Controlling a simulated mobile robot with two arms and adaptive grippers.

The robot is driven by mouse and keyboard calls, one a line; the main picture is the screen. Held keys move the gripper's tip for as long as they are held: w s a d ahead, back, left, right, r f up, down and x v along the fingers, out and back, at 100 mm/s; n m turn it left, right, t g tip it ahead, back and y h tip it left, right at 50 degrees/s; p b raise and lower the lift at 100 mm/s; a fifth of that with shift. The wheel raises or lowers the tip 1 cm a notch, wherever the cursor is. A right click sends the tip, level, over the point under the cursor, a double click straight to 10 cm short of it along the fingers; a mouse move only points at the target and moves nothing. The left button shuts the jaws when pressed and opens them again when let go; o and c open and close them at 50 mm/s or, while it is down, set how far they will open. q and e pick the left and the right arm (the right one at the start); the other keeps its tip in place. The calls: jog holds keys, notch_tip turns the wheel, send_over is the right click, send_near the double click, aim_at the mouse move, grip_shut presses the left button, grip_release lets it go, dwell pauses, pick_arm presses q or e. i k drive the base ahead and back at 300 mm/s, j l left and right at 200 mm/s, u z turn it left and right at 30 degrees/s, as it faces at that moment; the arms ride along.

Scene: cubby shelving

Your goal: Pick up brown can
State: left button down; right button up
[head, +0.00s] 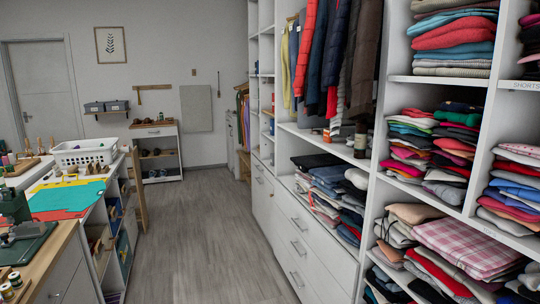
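A small dark brown container with a pale band (361,140) stands upright on the white shelf (340,147) below the hanging jackets, close to the upright panel on its right. It is small in the head view, and I cannot tell for sure whether it is a can or a bottle. Neither of my grippers is in the head view.
Hanging jackets (338,50) come down just above the container. Folded clothes (335,195) fill the compartment below, over white drawers (300,248). A worktable with a white basket (84,153) is on the left. The grey wooden floor (195,240) between is clear.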

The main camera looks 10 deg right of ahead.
aim_at(362, 126)
jog(key=i+j, duration=0.15)
jog(key=i, duration=0.5)
jog(key=i+j, duration=0.15)
jog(key=i, duration=0.5)
jog(key=i+j, duration=0.15)
jog(key=i, duration=0.5)
